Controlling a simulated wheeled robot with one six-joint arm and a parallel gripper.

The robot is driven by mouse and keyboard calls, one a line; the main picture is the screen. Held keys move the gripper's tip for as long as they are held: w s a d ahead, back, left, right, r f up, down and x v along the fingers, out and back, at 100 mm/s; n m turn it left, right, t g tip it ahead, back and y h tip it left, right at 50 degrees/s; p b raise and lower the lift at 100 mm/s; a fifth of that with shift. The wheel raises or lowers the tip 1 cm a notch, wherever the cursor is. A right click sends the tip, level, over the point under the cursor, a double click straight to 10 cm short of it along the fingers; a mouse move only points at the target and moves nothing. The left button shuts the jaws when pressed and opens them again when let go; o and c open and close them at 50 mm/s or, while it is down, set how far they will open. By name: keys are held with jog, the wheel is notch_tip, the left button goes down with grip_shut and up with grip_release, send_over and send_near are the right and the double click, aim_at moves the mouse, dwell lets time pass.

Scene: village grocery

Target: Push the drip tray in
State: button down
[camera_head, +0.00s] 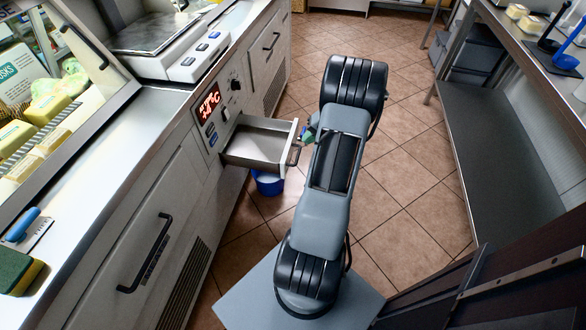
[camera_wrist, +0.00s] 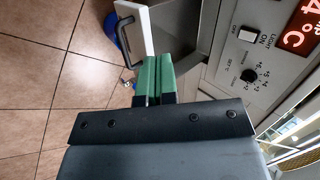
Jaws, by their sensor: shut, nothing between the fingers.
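The drip tray (camera_head: 258,146) is a shallow metal drawer with a pale front panel. In the head view it stands pulled out of the counter front, below the red temperature display. Its dark handle (camera_head: 294,155) faces the aisle. In the wrist view the tray's inside (camera_wrist: 187,30), white front panel (camera_wrist: 134,18) and black handle (camera_wrist: 122,38) show just beyond my fingers. My gripper (camera_wrist: 158,58) has green fingers, side by side and shut, with nothing held. In the head view my gripper (camera_head: 308,136) is beside the tray's front; I cannot tell whether it touches.
A blue bucket (camera_head: 268,183) stands on the tiled floor under the tray. The counter has a knob (camera_head: 235,85) and switches above the tray. A metal shelf table (camera_head: 490,130) is on the right. Tiled floor lies open between them.

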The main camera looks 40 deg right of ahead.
jog(key=m+t+b, duration=0.1)
jog(key=b, duration=0.1)
send_near(287, 158)
jog(key=shift+m+t, duration=0.3)
jog(key=a+f, duration=0.1)
jog(key=w+f+b, duration=0.1)
jog(key=f, duration=0.1)
jog(key=w+a+f+b, duration=0.1)
jog(key=shift+w+a+f, duration=0.15)
jog(key=shift+a+f, duration=0.1)
jog(key=shift+a, duration=0.05)
jog(key=shift+w+a, duration=0.35)
jog(key=shift+w, duration=0.2)
